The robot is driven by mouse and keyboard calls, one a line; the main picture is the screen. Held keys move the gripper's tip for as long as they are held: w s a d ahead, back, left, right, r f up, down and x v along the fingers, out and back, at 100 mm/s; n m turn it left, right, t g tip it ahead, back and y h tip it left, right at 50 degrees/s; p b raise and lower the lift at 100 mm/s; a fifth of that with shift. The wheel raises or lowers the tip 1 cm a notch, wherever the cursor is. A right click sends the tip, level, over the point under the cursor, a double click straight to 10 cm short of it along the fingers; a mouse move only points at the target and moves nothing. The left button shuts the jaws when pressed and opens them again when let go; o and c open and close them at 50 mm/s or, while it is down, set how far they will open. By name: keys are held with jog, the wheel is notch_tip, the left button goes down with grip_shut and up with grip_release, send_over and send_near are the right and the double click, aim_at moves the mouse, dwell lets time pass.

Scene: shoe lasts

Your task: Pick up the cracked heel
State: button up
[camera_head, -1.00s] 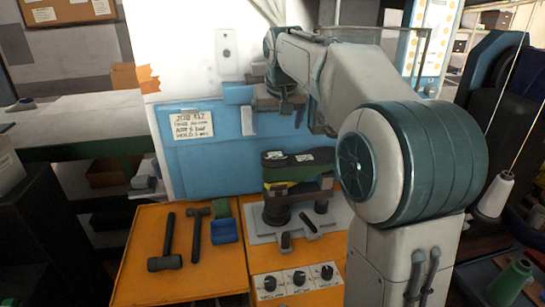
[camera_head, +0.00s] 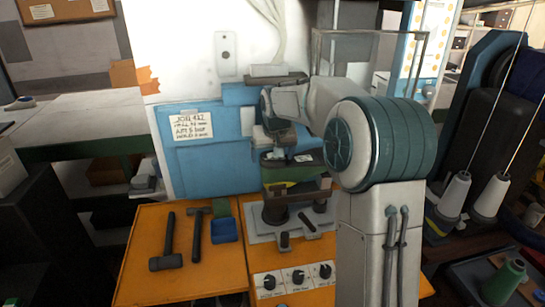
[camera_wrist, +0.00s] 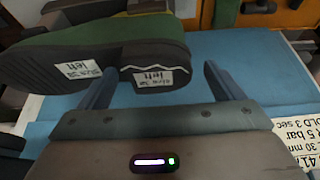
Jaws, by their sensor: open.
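A green shoe (camera_head: 290,162) is mounted sole-up on the dark press stand in the head view. In the wrist view the shoe (camera_wrist: 45,68) shows a dark sole with a white label. My gripper (camera_wrist: 160,72) is open, with one finger on each side of the heel. Whether the fingers touch it I cannot tell. In the head view my gripper (camera_head: 282,143) is just above the shoe, its fingers hard to make out.
The press stands on an orange bench (camera_head: 190,270) with a row of dials (camera_head: 298,278). Two hammers (camera_head: 167,243) and a blue block (camera_head: 226,230) lie to its left. A blue panel (camera_head: 205,170) with a paper note (camera_head: 191,126) stands close behind.

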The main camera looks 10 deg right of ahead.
jog(key=c, duration=1.1)
jog(key=shift+o, duration=0.2)
